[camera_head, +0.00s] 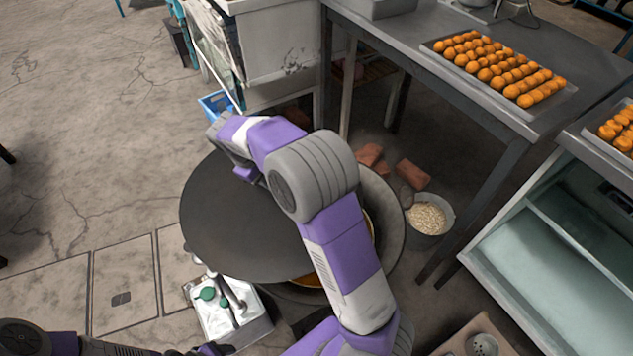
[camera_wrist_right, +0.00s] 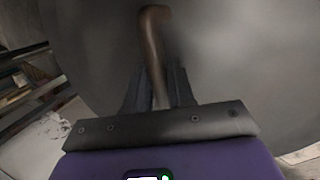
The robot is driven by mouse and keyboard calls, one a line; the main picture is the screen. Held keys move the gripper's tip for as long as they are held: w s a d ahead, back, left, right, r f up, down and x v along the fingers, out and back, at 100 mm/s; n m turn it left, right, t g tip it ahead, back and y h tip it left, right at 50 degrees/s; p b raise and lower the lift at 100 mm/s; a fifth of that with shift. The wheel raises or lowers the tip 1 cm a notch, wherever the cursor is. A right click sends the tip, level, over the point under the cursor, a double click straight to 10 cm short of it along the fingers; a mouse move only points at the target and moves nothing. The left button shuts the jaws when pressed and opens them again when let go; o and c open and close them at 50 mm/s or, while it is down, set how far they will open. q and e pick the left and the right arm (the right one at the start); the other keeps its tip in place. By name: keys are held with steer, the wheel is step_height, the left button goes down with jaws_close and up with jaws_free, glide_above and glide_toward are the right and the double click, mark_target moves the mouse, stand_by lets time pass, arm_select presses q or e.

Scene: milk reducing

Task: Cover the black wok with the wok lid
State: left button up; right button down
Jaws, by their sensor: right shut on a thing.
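The wok lid (camera_head: 225,230) is a large dark grey disc in the head view, overlapping the left and middle of the black wok (camera_head: 391,235). The wok's right side and a yellow-orange strip inside it (camera_head: 310,281) show past the lid. I cannot tell whether lid and wok touch. My right gripper (camera_wrist_right: 160,88) is shut on the lid's brown curved handle (camera_wrist_right: 152,38) in the right wrist view; my right arm hides it partly in the head view. My left gripper (camera_head: 212,349) is at the bottom edge of the head view, too cut off to read.
A bowl of pale grains (camera_head: 428,217) and red bricks (camera_head: 412,174) lie to the right. A metal table (camera_head: 440,75) with a tray of orange balls (camera_head: 500,70) stands at upper right.

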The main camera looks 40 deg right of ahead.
steer(key=d+f, duration=0.1)
steer(key=d, duration=0.1)
steer(key=d+f, duration=0.1)
steer(key=d, duration=0.1)
steer(key=s+d, duration=0.1)
steer(key=d, duration=0.1)
steer(key=shift+f, duration=0.4)
steer(key=s+d+f, duration=0.1)
steer(key=d, duration=0.1)
steer(key=s+d+f, duration=0.1)
steer(key=d+f, duration=0.1)
steer(key=s+d+f+p, duration=0.1)
steer(key=d, duration=0.1)
steer(key=shift+s+d+f, duration=0.1)
steer(key=shift+s+f, duration=0.05)
steer(key=shift+s, duration=0.15)
steer(key=shift+s+d+f, duration=0.2)
steer(key=shift+d+f, duration=0.1)
step_height(320, 180, down, 15)
steer(key=b, duration=1.1)
steer(key=shift+f, duration=0.35)
steer(key=c, duration=0.9)
jaws_free()
